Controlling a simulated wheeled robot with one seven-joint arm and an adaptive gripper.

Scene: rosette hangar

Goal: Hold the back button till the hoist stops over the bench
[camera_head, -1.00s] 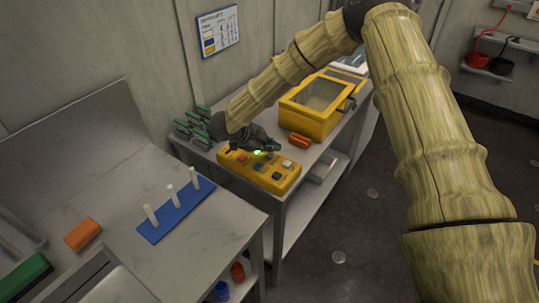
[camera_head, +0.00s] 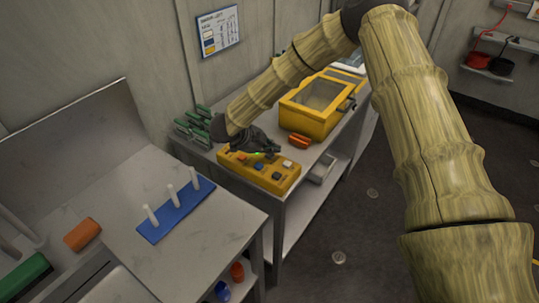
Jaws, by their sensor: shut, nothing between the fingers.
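A yellow control box (camera_head: 272,182) with several coloured buttons lies on the farther grey table. Among them are an orange button (camera_head: 242,158), blue-grey buttons and a white one (camera_head: 287,164). My gripper (camera_head: 277,149) is shut and empty, low over the far edge of the box. It covers part of the box top, and a small patch of green shows beside it. I cannot tell whether its fingertips touch a button, nor which button is the back one. The grey bench (camera_head: 225,213) is at the lower left. The hoist is not in view.
A yellow case with a window (camera_head: 312,121) and an orange item (camera_head: 299,141) stand beyond the box. Green-handled items (camera_head: 193,126) lie left of my gripper. A blue rack with white pegs (camera_head: 180,216) is on the bench. Open floor lies to the right.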

